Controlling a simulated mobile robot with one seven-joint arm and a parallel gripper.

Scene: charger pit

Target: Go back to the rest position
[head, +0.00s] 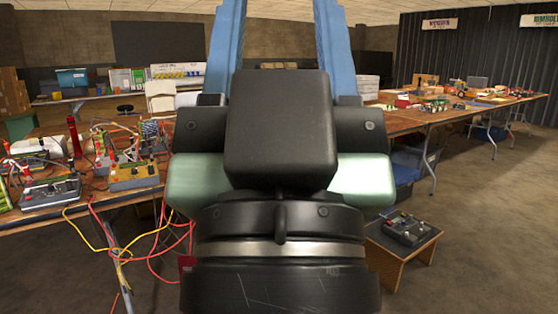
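My gripper (280,30) stands upright close in front of the camera, in the middle of the view. Its black body and wrist hide much of the scene behind. Two blue fingers rise from it, well apart, and run out of the top of the picture, so their tips are hidden.
At left, a wooden table (100,200) bears devices and cables; red and yellow cables (122,255) hang off its edge. A low wooden stand (388,272) at right holds a grey device (406,228). A long cluttered table (400,122) lies beyond. Floor (490,240) at right is clear.

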